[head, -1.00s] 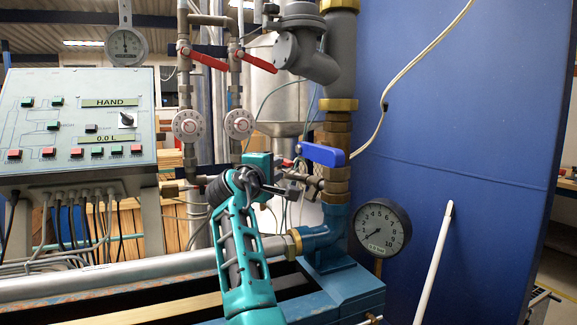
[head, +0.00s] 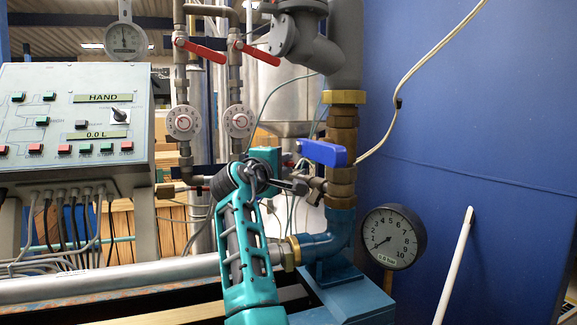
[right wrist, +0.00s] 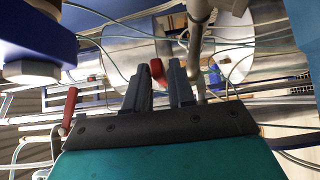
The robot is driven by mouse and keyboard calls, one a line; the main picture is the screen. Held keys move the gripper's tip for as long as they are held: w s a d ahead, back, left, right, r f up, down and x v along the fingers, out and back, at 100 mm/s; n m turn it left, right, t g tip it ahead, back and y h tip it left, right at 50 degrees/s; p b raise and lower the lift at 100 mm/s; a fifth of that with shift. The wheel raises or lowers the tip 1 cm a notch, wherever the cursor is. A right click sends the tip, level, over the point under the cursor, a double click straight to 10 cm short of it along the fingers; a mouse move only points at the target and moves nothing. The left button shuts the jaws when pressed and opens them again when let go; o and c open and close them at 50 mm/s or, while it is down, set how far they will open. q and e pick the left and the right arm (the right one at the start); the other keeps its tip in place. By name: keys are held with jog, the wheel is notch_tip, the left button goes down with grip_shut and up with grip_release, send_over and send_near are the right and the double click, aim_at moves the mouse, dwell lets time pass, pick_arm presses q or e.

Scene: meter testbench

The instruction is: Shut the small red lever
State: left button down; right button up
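A small red lever (right wrist: 157,72) shows in the right wrist view, just beyond my fingertips and in line with the gap between them. In the head view only a small red bit (head: 289,164) shows behind my right gripper, below the blue lever (head: 324,152). My right gripper (head: 298,187) reaches in beside the brass and teal pipe. In the right wrist view its two dark fingers (right wrist: 160,88) are apart with nothing held between them. Contact with the red lever cannot be made out. My left gripper is not in view.
Two larger red levers (head: 206,51) (head: 258,54) sit on the pipes above. A round gauge (head: 392,237) stands right of the teal pipe. A control panel (head: 75,115) is at the left. A blue wall (head: 480,120) closes off the right.

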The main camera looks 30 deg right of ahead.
jog(key=shift+w+d, duration=0.15)
jog(key=shift+d, duration=0.05)
dwell(0.3)
grip_shut()
